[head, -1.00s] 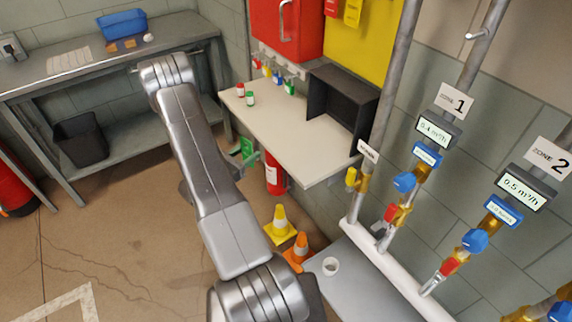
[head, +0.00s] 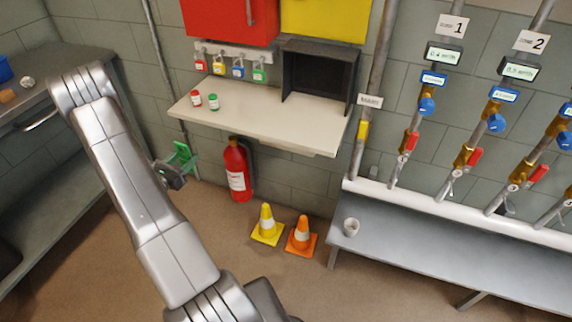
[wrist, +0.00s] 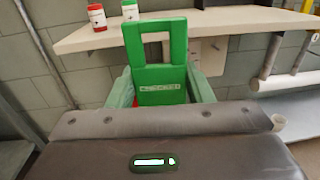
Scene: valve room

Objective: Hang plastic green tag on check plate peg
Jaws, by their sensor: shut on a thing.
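My gripper (head: 176,172) is shut on the plastic green tag (head: 183,153), left of the red extinguisher and below the level of the wall shelf. In the wrist view the green tag (wrist: 160,73) stands upright between the fingers of my gripper (wrist: 160,95). It has a square opening at its top and a small pale label lower down. The shelf edge shows behind the tag in that view. I cannot pick out the check plate peg in these frames.
The wall shelf (head: 250,124) holds two small jars and an open black box (head: 318,78). Padlocks hang on a rail (head: 235,50). Below are a red extinguisher (head: 238,172), yellow cone (head: 267,226) and orange cone (head: 301,237). A grey bench (head: 450,235) runs under valve pipes at right.

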